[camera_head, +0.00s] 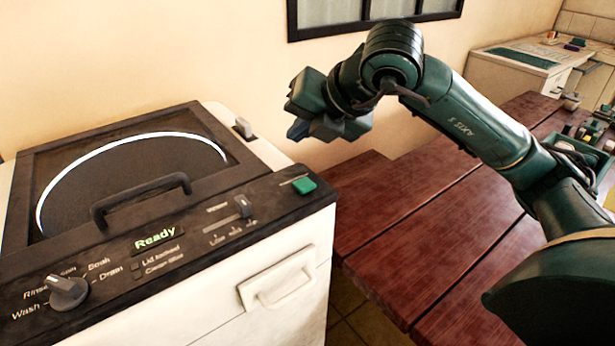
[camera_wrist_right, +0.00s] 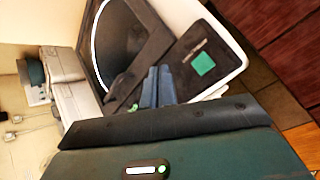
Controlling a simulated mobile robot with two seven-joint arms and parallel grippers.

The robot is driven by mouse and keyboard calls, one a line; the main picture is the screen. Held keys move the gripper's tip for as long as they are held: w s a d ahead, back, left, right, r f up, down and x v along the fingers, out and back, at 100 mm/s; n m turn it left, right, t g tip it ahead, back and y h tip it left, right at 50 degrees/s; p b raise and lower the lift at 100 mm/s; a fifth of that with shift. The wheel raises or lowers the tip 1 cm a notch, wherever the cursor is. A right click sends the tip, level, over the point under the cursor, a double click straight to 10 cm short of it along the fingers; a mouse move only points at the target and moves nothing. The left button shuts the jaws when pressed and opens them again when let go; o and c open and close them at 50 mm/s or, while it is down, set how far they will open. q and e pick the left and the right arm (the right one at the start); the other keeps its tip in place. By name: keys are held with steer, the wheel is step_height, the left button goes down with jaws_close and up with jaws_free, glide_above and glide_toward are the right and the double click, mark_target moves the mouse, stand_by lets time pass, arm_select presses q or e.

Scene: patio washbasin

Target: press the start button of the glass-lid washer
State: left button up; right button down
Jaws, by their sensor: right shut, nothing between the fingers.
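The washer (camera_head: 280,285) stands at the left, white with a black top panel. Its round glass lid (camera_head: 125,165) looks shut, with a black handle (camera_head: 140,195) at the front. The lit display (camera_head: 154,238) reads "Ready". The green start button (camera_head: 304,185) is at the panel's right end; in the right wrist view the button (camera_wrist_right: 203,63) shows just right of the fingers. My right gripper (camera_head: 298,130) is shut and empty, raised above and behind the button, apart from it. Its blue fingers (camera_wrist_right: 158,86) also show in the wrist view. My left gripper is out of view.
A dial (camera_head: 67,291) and a slider (camera_head: 242,206) are on the panel. A white drawer handle (camera_head: 277,286) is on the front. A red-brown wooden table (camera_head: 430,210) stands to the right, and a white counter (camera_head: 515,68) stands at the back right. A window is on the wall.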

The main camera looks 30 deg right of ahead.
mark_target(308, 187)
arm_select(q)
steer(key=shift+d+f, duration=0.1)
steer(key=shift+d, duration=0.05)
arm_select(e)
steer(key=shift+w+d+r+h, duration=0.25)
steer(key=shift+d+r+h, duration=0.2)
steer(key=shift+d, duration=0.35)
steer(key=shift+a, duration=0.1)
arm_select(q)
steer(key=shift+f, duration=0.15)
arm_select(e)
steer(key=shift+f, duration=0.1)
